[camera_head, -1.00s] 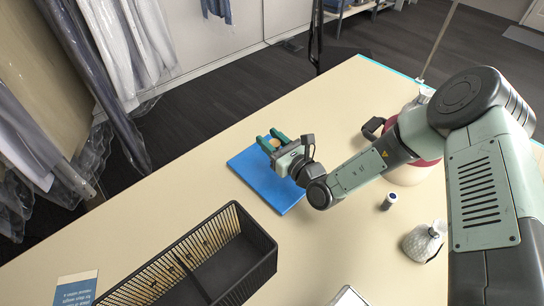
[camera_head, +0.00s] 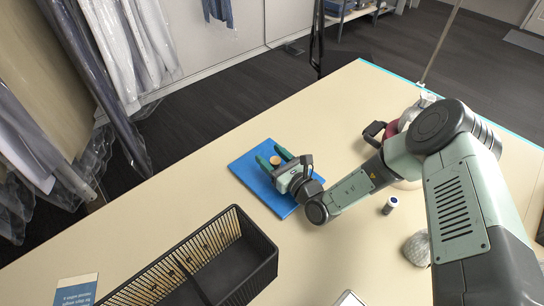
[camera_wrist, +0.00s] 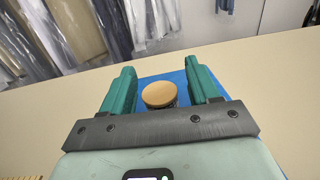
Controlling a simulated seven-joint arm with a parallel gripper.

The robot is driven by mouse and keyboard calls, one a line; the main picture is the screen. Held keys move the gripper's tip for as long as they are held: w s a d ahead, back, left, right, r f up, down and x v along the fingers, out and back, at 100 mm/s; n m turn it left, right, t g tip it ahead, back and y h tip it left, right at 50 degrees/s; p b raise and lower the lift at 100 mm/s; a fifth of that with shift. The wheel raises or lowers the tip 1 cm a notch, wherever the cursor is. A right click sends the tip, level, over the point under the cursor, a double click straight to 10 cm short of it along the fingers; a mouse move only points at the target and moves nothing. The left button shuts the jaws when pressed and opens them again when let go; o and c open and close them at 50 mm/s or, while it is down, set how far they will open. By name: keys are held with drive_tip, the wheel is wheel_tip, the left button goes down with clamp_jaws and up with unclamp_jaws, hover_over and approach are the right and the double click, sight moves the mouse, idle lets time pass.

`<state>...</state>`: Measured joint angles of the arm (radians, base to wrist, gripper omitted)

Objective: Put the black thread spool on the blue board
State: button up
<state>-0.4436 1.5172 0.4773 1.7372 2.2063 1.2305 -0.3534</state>
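A spool (camera_head: 275,160) with a round tan top stands upright at the blue board (camera_head: 250,175), toward its far part. In the wrist view the spool's tan top (camera_wrist: 160,94) shows between the fingers, with a little dark side below it. The thread is mostly hidden, so its colour is hard to tell. My gripper (camera_head: 275,156) is low over the board with its green fingers spread around the spool. In the wrist view there is a gap between the spool and each finger (camera_wrist: 163,88). The wrist hides part of the board.
A black slatted basket (camera_head: 215,265) stands at the front left. A small spool-like item with a pale top (camera_head: 390,205) stands right of my wrist. A grey rounded object (camera_head: 417,249) and a red item (camera_head: 392,127) lie near my arm.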

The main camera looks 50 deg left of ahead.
drive_tip(key=shift+r, duration=0.15)
drive_tip(key=d, duration=0.8)
drive_tip(key=s+d, duration=0.1)
drive_tip(key=d, duration=0.3)
drive_tip(key=d+r+n+g+h, duration=0.4)
drive_tip(key=r+n, duration=0.3)
drive_tip(key=r, duration=0.4)
drive_tip(key=d+r+n+g+h, duration=0.2)
drive_tip(key=d+r+n+g, duration=0.2)
drive_tip(key=d+r+n, duration=0.5)
drive_tip(key=s+d+r+n+t+h, duration=0.1)
drive_tip(key=s+d+r+t+h, duration=0.2)
drive_tip(key=d+r+t+h, duration=0.3)
drive_tip(key=s+d+r+n+t+h, duration=0.2)
drive_tip(key=d+r+t+h, duration=0.4)
drive_tip(key=d+r, duration=0.7)
drive_tip(key=s+d, duration=0.1)
drive_tip(key=d, duration=0.5)
drive_tip(key=shift+s+d+r, duration=0.15)
drive_tip(key=shift+d, duration=0.25)
